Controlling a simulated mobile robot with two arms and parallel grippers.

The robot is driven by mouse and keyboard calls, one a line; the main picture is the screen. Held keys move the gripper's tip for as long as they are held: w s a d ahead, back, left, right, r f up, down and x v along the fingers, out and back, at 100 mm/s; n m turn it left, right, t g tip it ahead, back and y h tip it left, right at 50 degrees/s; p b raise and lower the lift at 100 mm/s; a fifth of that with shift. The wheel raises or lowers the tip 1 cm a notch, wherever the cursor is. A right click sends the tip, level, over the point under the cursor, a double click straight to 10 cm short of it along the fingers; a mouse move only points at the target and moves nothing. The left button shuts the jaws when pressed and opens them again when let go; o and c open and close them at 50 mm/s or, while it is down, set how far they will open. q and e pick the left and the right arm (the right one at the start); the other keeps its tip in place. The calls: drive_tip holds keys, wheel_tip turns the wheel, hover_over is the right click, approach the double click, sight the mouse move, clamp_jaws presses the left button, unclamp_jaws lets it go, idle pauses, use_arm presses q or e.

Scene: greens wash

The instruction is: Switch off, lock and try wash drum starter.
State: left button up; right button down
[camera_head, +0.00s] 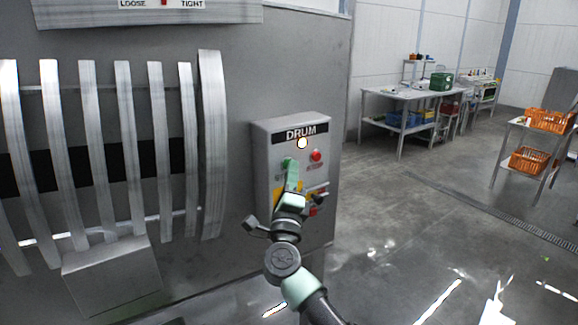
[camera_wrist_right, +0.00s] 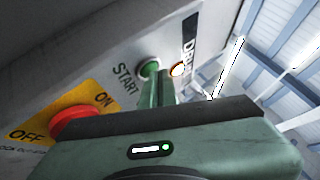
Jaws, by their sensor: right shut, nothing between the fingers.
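The grey drum starter box (camera_head: 262,150) is mounted on the machine's side, and its lamp (camera_head: 302,143) glows pale amber. A red button (camera_head: 316,156) sits right of the green START button (camera_wrist_right: 149,67). My right gripper (camera_head: 290,166) is shut and empty, its fingertips at the START button; I cannot tell whether they touch it. In the wrist view, a red knob (camera_wrist_right: 80,121) sits on a yellow plate (camera_wrist_right: 40,112) marked OFF and ON; its setting is unclear. My gripper partly covers the plate in the head view. My left gripper is out of view.
The slatted metal drum (camera_head: 125,140) fills the left, with a metal box (camera_head: 112,275) below it. A worktable (camera_head: 380,98) and a rack with orange crates (camera_head: 528,160) stand farther back at right. The floor between is clear.

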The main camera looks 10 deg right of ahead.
drive_tip(key=shift+s+r, duration=0.1)
drive_tip(key=shift+s+d+p, duration=0.3)
drive_tip(key=shift+s+p, duration=0.35)
drive_tip(key=shift+s, duration=0.05)
drive_tip(key=s+p, duration=0.1)
drive_tip(key=s+d+p, duration=0.1)
drive_tip(key=s, duration=0.1)
drive_tip(key=s+p, duration=0.1)
drive_tip(key=shift+s+d, duration=0.35)
